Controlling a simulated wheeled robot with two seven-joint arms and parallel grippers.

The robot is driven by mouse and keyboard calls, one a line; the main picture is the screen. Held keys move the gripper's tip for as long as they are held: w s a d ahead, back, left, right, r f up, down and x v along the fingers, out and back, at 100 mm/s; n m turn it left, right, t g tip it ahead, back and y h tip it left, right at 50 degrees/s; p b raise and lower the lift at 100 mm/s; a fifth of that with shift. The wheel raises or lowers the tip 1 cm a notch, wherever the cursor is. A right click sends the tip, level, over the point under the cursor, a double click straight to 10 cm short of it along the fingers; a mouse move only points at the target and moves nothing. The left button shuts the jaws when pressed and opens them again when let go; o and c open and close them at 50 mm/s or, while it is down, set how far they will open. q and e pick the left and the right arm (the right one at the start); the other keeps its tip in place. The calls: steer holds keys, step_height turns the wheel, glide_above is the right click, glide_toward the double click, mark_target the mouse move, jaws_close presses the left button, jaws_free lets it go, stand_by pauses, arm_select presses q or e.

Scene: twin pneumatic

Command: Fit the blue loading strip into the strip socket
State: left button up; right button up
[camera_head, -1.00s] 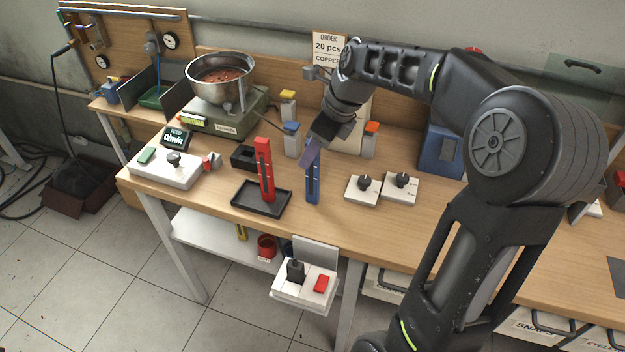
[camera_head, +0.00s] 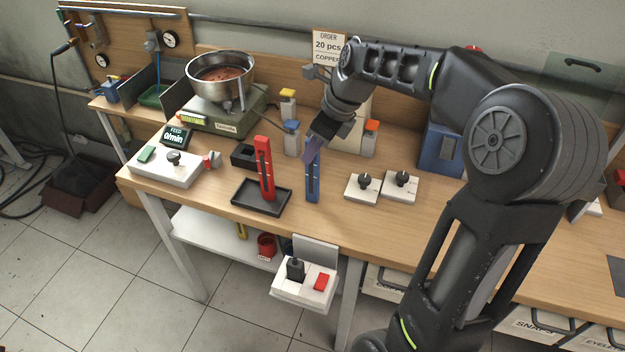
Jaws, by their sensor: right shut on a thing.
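The blue loading strip (camera_head: 313,184) stands upright over the table to the right of the black tray. My right gripper (camera_head: 314,148) is shut on its upper end. I cannot tell whether the strip's lower end touches the table. A red strip (camera_head: 264,170) stands upright in the black tray (camera_head: 243,203). A small black block with an opening (camera_head: 243,157) sits behind the red strip; I cannot tell whether it is the strip socket. My left gripper is not in view.
Two white boxes with black knobs (camera_head: 401,187) stand right of the blue strip. A metal bowl (camera_head: 220,75) on a green machine is at the back left. The table's front strip is clear.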

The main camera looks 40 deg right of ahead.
jaws_close()
stand_by(0.7)
stand_by(0.3)
step_height(320, 180, up, 10)
steer(key=shift+r, duration=0.1)
stand_by(0.4)
stand_by(0.7)
